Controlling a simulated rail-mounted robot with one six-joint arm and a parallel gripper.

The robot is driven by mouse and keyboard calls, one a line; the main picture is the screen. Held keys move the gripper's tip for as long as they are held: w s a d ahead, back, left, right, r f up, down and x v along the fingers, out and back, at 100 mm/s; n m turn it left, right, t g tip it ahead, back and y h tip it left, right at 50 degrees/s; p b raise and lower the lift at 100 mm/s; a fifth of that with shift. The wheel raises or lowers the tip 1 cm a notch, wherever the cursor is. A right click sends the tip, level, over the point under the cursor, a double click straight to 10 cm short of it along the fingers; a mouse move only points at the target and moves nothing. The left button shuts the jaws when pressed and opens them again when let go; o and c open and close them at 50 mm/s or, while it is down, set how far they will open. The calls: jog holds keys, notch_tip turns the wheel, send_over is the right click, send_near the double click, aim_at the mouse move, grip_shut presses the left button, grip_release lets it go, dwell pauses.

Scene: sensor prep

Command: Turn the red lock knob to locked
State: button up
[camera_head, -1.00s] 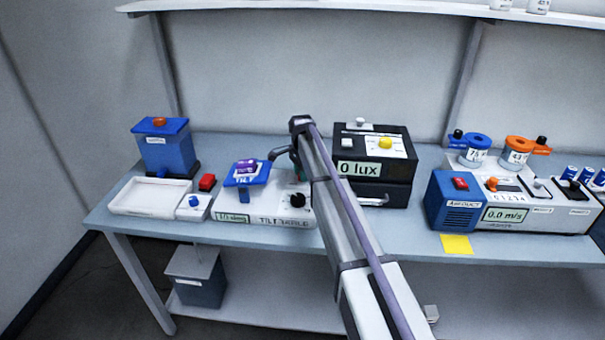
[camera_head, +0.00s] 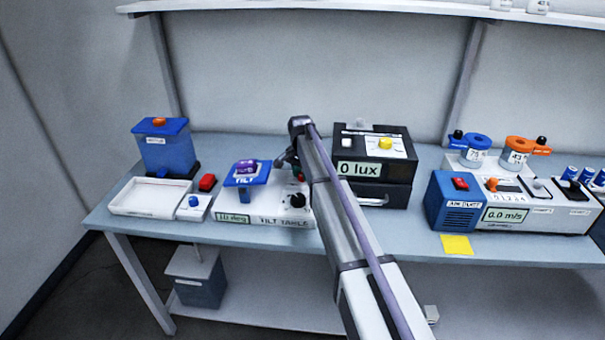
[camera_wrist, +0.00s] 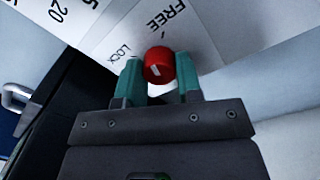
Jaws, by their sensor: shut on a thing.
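The red lock knob (camera_wrist: 159,66) is on the white panel of the tilt table (camera_head: 262,207), between printed words LOCK (camera_wrist: 120,55) and FREE (camera_wrist: 166,20). My gripper (camera_wrist: 159,78) has its two green fingers on either side of the knob, shut on it. In the head view my gripper (camera_head: 297,172) is at the back right of the tilt table, and the arm partly hides the area around the knob. A black dial (camera_head: 298,201) sits at the table's front right.
A purple part (camera_head: 245,166) rests on the blue tilt plate (camera_head: 240,180). The black lux box (camera_head: 372,193) stands close to the right of my gripper.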

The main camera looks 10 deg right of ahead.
aim_at(301, 175)
jog(key=n, duration=1.2)
jog(key=shift+s+n, duration=0.1)
jog(key=shift+n, duration=0.2)
dwell(0.4)
jog(key=o, duration=0.9)
jog(key=shift+o, duration=0.2)
notch_tip(301, 175, up, 11)
jog(key=p, duration=1.1)
jog(key=shift+a, duration=0.25)
